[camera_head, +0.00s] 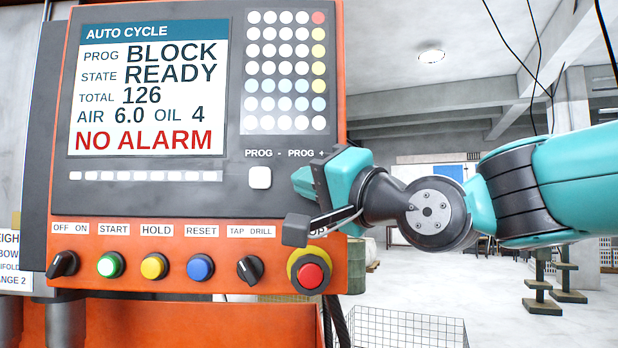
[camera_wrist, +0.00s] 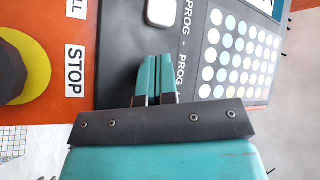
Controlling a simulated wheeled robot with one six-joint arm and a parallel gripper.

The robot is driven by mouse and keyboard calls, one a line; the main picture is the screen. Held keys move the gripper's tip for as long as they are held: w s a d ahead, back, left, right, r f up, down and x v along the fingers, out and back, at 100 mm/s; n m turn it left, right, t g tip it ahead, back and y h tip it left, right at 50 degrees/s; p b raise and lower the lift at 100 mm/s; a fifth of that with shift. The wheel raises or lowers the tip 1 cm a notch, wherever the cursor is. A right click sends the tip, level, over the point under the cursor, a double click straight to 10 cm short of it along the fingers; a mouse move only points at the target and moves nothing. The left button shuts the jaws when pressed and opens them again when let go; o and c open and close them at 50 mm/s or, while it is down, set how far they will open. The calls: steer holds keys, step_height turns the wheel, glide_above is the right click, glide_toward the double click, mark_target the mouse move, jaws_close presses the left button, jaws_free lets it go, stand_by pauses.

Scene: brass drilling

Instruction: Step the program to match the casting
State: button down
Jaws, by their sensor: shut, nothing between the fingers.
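The control panel's screen (camera_head: 147,88) reads AUTO CYCLE, PROG BLOCK, STATE READY, TOTAL 126, AIR 6.0, OIL 4 and NO ALARM in red. The white PROG - button (camera_head: 260,177) is clear in the head view and also shows at the top of the wrist view (camera_wrist: 163,13). My gripper (camera_head: 303,182) is shut and empty, just right of that button, under the PROG + label. In the wrist view its fingertips (camera_wrist: 153,60) cover the place of the PROG + button, which is hidden. I cannot tell whether they touch it. No casting is identifiable.
Below are the green START (camera_head: 110,265), yellow HOLD (camera_head: 154,266) and blue RESET (camera_head: 200,267) buttons, and the TAP DRILL switch (camera_head: 250,270). The red stop button (camera_head: 310,275) sits close below my gripper. A wire basket (camera_head: 410,328) stands lower right.

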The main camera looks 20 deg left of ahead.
steer(key=shift+s, duration=0.1)
steer(key=shift+s+d+b, duration=0.35)
steer(key=shift+s+b, duration=0.25)
steer(key=shift+s, duration=0.1)
steer(key=shift+s, duration=0.1)
steer(key=shift+s+d+b, duration=0.3)
steer(key=shift+s+b, duration=0.15)
steer(key=shift+s, duration=0.3)
steer(key=shift+s+d+b, duration=0.3)
steer(key=shift+s+b, duration=0.2)
steer(key=shift+s, duration=0.25)
steer(key=shift+s+d+b, duration=0.3)
steer(key=shift+s+b, duration=0.15)
steer(key=shift+s, duration=0.3)
